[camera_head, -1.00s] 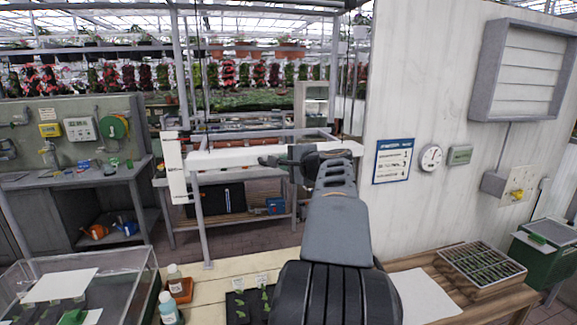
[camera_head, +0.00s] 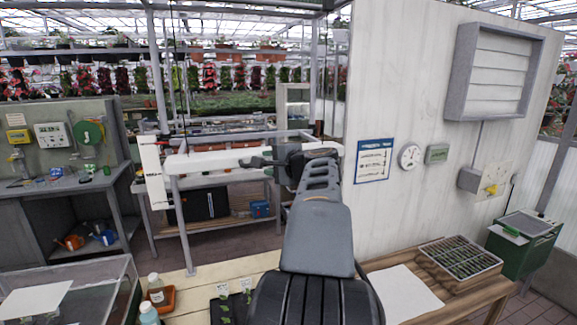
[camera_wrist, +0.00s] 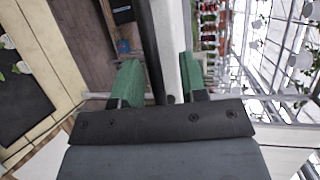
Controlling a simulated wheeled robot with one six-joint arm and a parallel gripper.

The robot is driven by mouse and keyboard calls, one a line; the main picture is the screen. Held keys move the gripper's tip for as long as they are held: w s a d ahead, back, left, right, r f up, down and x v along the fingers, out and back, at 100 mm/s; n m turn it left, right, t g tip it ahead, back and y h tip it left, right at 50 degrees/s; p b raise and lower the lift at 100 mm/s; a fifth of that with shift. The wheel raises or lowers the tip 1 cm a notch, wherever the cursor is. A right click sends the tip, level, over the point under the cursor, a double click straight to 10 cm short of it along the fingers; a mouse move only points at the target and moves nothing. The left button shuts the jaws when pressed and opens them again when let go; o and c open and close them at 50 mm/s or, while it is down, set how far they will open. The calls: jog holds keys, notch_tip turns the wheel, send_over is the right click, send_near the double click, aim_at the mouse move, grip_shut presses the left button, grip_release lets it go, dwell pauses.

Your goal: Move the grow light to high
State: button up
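The grow light appears to be the long white horizontal bar (camera_head: 215,160) on a grey frame behind the work table. An upright white scale plate (camera_head: 152,172) stands at its left end; its marks are too small to read. My gripper (camera_head: 262,162) is at the right half of the bar. In the wrist view, the green fingers of my gripper (camera_wrist: 160,82) stand apart on either side of a white and dark bar (camera_wrist: 168,40), which fills most of the gap. Whether both fingers press on it is hidden.
The table (camera_head: 235,270) in front holds bottles, a dark seedling tray, a white sheet (camera_head: 405,292) and a plug tray (camera_head: 460,257). A clear box (camera_head: 110,285) stands at the left. A pale wall (camera_head: 400,100) rises right of the frame.

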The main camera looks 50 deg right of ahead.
jog(key=b+v, duration=0.3)
jog(key=v, duration=0.9)
jog(key=shift+s, duration=0.2)
jog(key=shift+a, duration=0.1)
jog(key=a+f+n+g, duration=0.2)
jog(key=f+g, duration=0.2)
jog(key=f, duration=0.5)
jog(key=a+f+n+g, duration=0.2)
jog(key=f+g, duration=0.1)
jog(key=f, duration=0.6)
jog(key=a+f+n+g, duration=0.1)
jog(key=a+f+n, duration=0.3)
jog(key=a, duration=0.5)
jog(key=a+f+n+g+y, duration=0.1)
jog(key=a+f+n, duration=0.3)
jog(key=a+n, duration=0.3)
jog(key=a+f+n+g+y, duration=0.1)
jog(key=a+f+n, duration=0.4)
jog(key=a, duration=0.5)
jog(key=shift+w+a+g, duration=0.3)
jog(key=shift+a+g, duration=0.05)
jog(key=shift+g, duration=0.05)
jog(key=shift+o, duration=0.3)
